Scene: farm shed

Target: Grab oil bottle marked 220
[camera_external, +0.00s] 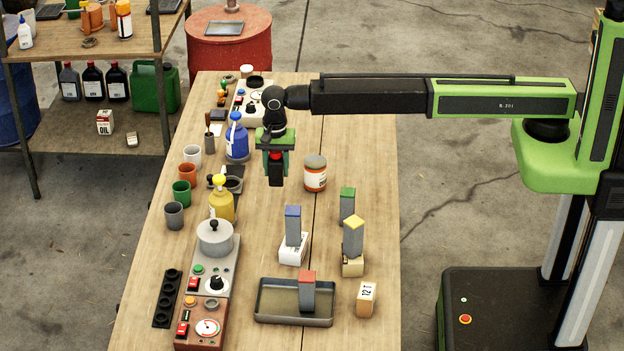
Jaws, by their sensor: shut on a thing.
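My gripper (275,160) hangs above the long wooden table, left of the orange-labelled jar. It is shut on a small dark object with a red top (276,173), partly hidden by the jaws. No marking on it is readable. A yellow bottle (221,206) stands nearer the front. Several dark bottles (93,82) stand on the lower shelf at the back left. I cannot read 220 on any of them.
The wooden table (365,150) holds a jar (315,174), several cups along its left edge and grey blocks with coloured tops. A metal tray (268,315) and a block marked 12 1 (366,298) are at the front. The table's right rear is clear.

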